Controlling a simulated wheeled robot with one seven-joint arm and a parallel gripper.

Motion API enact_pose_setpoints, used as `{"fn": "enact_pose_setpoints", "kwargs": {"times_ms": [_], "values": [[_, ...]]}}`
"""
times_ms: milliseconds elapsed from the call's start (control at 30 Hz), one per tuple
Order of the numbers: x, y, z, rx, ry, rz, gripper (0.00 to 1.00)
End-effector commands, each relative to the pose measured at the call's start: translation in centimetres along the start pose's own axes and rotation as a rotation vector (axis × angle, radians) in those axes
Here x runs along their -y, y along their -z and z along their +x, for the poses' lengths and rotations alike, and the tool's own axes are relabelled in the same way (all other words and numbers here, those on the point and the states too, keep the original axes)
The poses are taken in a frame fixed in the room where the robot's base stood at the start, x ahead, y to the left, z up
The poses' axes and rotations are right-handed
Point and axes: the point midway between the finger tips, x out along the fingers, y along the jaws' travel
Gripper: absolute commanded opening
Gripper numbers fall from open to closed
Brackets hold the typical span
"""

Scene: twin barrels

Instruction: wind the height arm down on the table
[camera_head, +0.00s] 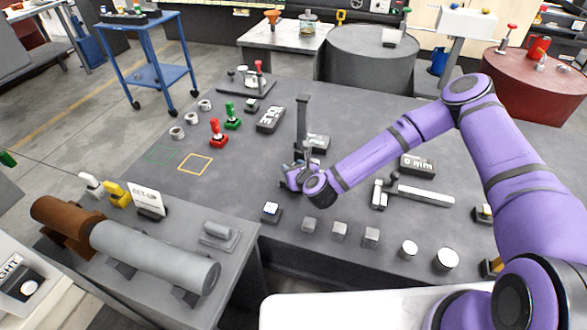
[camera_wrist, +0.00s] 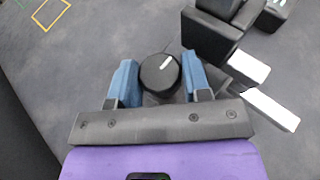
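The height device has a dark upright post (camera_head: 302,118) standing on the grey table (camera_head: 260,215). Its black round knob (camera_wrist: 160,76) with a white mark shows in the wrist view. My gripper (camera_head: 292,172) is low beside the foot of the post. In the wrist view its two blue fingers (camera_wrist: 160,82) stand apart, one on each side of the knob. The gaps are very narrow, and I cannot tell whether the fingers touch it. Dark blocks and white bars (camera_wrist: 250,68) lie right of the knob. The height arm itself is not clear in the head view.
A "0 mm" sign (camera_head: 417,165) and a grey bar gauge (camera_head: 423,195) lie to the right. Several small blocks (camera_head: 340,230) line the front edge. Red (camera_head: 217,133) and green (camera_head: 232,117) pieces stand to the left, near a yellow outlined square (camera_head: 195,165).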

Motion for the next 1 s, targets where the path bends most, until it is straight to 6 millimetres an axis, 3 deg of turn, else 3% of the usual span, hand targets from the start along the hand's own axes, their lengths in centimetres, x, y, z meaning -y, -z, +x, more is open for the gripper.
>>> {"fn": "enact_pose_setpoints", "kwargs": {"times_ms": [267, 1000], "values": [[0.22, 0.01, -0.01, -0.001, -0.067, -0.028, 0.2], [0.48, 0.01, 0.09, 0.0, -0.477, -0.197, 0.2]]}}
